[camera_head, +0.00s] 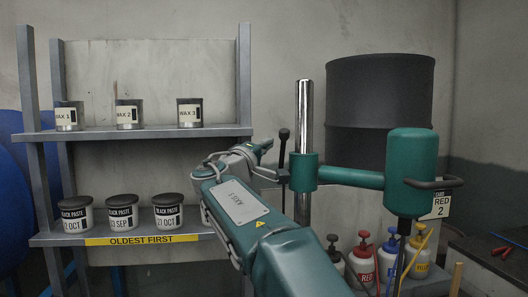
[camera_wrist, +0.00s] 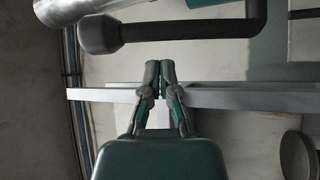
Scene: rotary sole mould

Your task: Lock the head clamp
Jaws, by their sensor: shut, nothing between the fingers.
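The teal head (camera_head: 411,170) is carried on an arm from a collar (camera_head: 304,173) around an upright chrome column (camera_head: 304,115). A black lever with a rounded knob (camera_head: 284,134) stands nearly upright just left of the column; I take it for the head clamp lever. In the wrist view the black lever (camera_wrist: 190,31) lies across the top, its thick knob at the left, near the chrome column (camera_wrist: 60,10). My gripper (camera_head: 268,144) is just left of the lever. In the wrist view my gripper (camera_wrist: 160,72) is shut and empty, with a gap between its fingertips and the lever.
A shelf rack (camera_head: 150,133) at the left holds wax tins and black paste tubs (camera_head: 168,211). A dark drum (camera_head: 380,105) stands behind the head. Several coloured bottles (camera_head: 390,252) stand below it. A side handle (camera_head: 436,183) sticks out from the head's right.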

